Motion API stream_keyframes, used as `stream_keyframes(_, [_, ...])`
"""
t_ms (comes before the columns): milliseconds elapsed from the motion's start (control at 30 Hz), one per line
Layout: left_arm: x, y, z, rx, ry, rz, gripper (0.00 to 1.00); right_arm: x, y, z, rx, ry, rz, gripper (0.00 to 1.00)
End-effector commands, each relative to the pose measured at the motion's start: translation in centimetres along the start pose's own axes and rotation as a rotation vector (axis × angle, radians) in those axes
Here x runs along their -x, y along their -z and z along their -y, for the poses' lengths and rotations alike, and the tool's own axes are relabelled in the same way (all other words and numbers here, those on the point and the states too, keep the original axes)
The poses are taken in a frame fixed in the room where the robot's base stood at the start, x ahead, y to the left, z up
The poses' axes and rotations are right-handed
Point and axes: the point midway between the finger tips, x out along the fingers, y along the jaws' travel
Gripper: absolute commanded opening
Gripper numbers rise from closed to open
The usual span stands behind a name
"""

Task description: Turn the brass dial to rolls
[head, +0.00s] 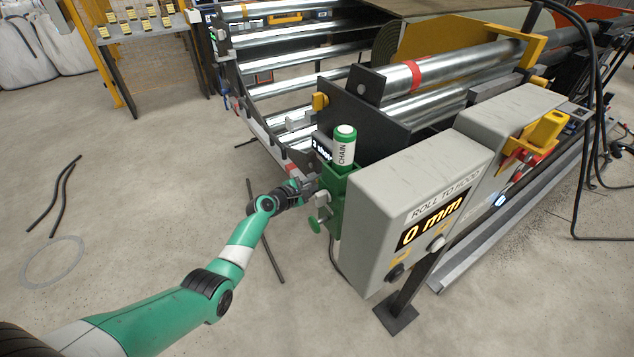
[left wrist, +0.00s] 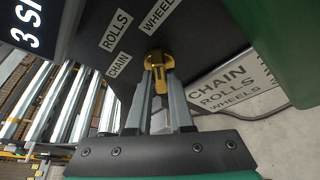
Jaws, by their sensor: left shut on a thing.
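In the left wrist view the brass dial (left wrist: 158,60) sits on a dark panel (left wrist: 88,62) with white labels around it: CHAIN (left wrist: 119,65), ROLLS (left wrist: 116,31) and WHEELS (left wrist: 158,16). My left gripper (left wrist: 159,72) is shut on the dial's brass grip, one finger on each side. The grip points down the picture, between the fingers; which label the dial marks I cannot tell. In the head view my left gripper (head: 306,189) is at the side of the green housing (head: 336,195), and the dial is hidden there. My right gripper is not in view.
A white-and-green CHAIN canister (head: 344,148) stands on the green housing. The grey control box (head: 378,190) beside it reads ROLL TO HOOD and 0 mm. Metal rollers (head: 300,60) stand behind. A second CHAIN, ROLLS, WHEELS plate (left wrist: 225,88) shows right of the dial. Floor at left is mostly open.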

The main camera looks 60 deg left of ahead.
Motion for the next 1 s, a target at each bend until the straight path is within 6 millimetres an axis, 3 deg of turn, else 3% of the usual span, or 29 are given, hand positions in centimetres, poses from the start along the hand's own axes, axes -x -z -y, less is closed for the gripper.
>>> stream_keyframes(467, [0.1, -0.1, -0.2, 0.039, 0.016, -0.001, 0.00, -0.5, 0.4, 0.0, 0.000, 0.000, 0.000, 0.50])
stream_keyframes(1000, [0.0, 0.1, -0.5, 0.395, 0.162, -0.001, 0.00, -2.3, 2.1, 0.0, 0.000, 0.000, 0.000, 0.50])
